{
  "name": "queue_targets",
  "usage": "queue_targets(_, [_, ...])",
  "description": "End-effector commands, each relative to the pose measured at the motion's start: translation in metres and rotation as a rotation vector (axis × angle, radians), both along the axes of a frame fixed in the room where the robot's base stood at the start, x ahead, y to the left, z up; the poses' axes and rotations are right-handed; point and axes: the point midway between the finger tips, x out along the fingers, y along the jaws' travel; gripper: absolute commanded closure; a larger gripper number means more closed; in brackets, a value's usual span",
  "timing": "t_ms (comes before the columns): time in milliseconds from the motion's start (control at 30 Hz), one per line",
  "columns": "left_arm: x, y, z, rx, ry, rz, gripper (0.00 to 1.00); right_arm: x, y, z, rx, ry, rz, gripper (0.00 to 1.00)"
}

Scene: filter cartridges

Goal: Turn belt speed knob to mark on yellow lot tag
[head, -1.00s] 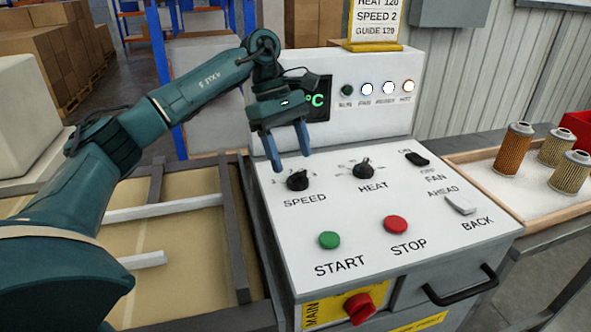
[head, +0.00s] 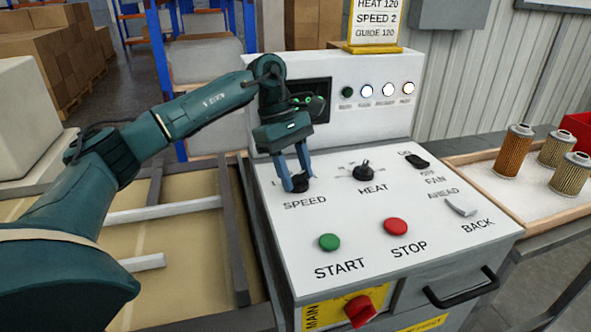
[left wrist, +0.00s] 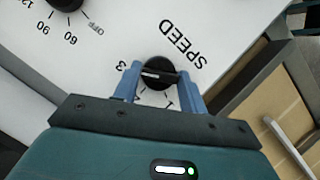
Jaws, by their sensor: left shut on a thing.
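The black belt speed knob (head: 299,183) sits at the left of the white control panel, above the word SPEED. My left gripper (head: 296,186) has come down over it, its two blue fingers on either side of the knob. In the left wrist view the fingers close on the knob (left wrist: 158,72), and its white pointer line lies between them. The yellow lot tag (head: 376,20) stands on top of the console and reads SPEED 2. My right gripper is not in view.
The heat knob (head: 363,171) is close to the right of the speed knob. The fan switch (head: 417,161), green start button (head: 329,242), red stop button (head: 395,227) and red main switch (head: 359,309) are farther off. A tray (head: 478,180) of filter cartridges stands at the right.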

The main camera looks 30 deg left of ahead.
Motion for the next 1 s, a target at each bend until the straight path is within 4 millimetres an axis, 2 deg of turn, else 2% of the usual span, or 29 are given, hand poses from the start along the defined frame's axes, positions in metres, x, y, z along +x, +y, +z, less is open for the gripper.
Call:
queue_targets(33, [-0.0001,0.0,0.0001,0.0,0.001,0.0,0.71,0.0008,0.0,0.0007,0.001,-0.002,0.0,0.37])
queue_targets(167, [-0.0001,0.0,0.0001,0.0,0.001,0.0,0.81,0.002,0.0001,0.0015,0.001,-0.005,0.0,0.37])
queue_targets(567, [-0.0011,0.0,-0.0007,-0.001,0.002,0.082,0.81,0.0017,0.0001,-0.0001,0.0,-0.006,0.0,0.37])
queue_targets(1000, [-0.0035,-0.0005,-0.0007,0.0,-0.001,0.447,0.81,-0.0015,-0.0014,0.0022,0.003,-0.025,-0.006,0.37])
